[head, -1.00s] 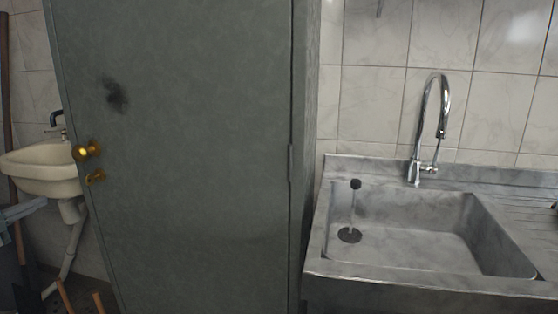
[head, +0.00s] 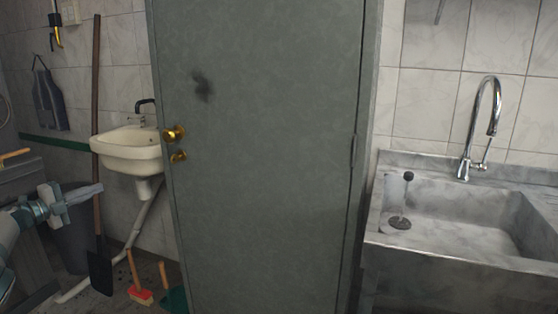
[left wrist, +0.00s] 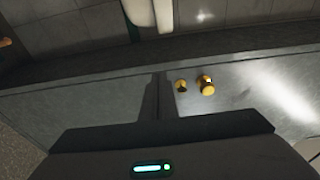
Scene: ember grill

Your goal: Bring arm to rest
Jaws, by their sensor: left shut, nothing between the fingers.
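My left gripper (head: 88,193) is at the left of the head view, its arm coming in from the left edge. It is shut and empty, pointing right toward the grey door (head: 260,160) with a visible gap. In the left wrist view the dark fingers (left wrist: 158,105) meet in front of the door's grey face, with the brass knobs (left wrist: 205,85) just right of them. My right gripper is not in view.
A white washbasin (head: 128,150) hangs on the tiled wall left of the door's brass knob (head: 174,133). A dark bin (head: 75,235), a shovel (head: 99,270) and a red brush (head: 140,292) stand below. A metal sink (head: 450,225) with a tall tap is at right.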

